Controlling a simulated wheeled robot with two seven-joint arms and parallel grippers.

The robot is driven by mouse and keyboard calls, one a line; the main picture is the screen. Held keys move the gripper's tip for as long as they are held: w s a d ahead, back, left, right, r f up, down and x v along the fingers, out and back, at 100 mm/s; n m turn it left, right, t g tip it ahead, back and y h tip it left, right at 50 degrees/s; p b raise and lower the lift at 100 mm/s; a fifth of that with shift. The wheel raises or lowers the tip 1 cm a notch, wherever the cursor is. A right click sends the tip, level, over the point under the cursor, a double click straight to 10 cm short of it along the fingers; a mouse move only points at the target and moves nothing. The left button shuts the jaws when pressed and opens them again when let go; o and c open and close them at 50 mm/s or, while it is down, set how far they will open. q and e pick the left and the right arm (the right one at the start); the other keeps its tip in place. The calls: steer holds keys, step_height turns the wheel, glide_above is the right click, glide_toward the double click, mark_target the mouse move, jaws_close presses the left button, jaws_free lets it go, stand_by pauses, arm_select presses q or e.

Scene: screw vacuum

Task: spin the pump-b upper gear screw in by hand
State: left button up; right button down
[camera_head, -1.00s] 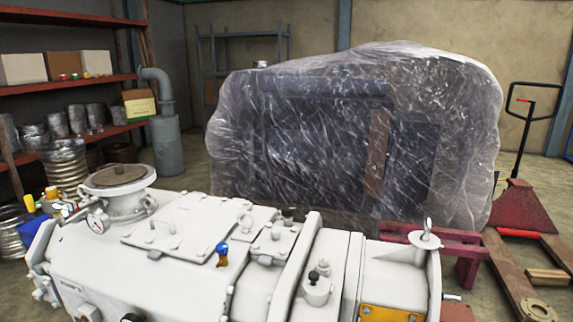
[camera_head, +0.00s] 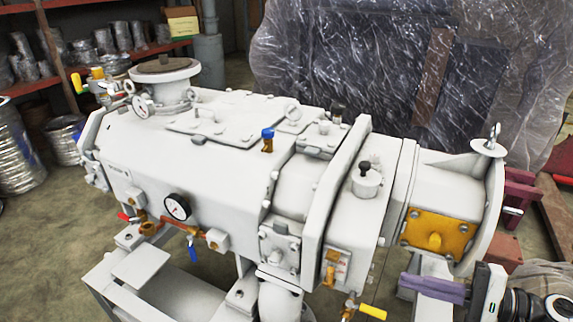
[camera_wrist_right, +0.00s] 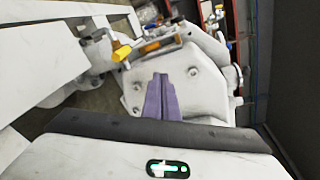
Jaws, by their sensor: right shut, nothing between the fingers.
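A large white pump (camera_head: 225,150) fills the middle of the head view, with gauges and small valves. I cannot tell whether it is pump-b, nor single out the upper gear screw. A yellow cover plate (camera_head: 437,233) with bolts sits on its right end section. My right gripper (camera_head: 402,287) has purple fingers and is at the lower right, below that plate; no contact with the pump is visible. In the right wrist view its fingers (camera_wrist_right: 162,82) are together and empty, pointing at a white plate (camera_wrist_right: 200,92) with several small bolts or holes. My left gripper is out of view.
A yellow-handled valve (camera_head: 372,312) sticks out low near the right gripper; a yellow handle also shows in the wrist view (camera_wrist_right: 122,53). A plastic-wrapped machine (camera_head: 370,70) stands behind the pump. Shelves with cans (camera_head: 110,42) are at the upper left.

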mark_target(381, 242)
steer(key=w+a+r+y, duration=0.2)
steer(key=w+a+r, duration=0.1)
steer(key=a+r, duration=0.1)
steer(key=shift+w+a+r, duration=0.2)
steer(key=shift+a+r, duration=0.2)
stand_by(0.4)
steer(key=shift+w+d, duration=0.1)
steer(key=shift+w, duration=0.05)
stand_by(0.6)
steer(key=shift+r, duration=0.15)
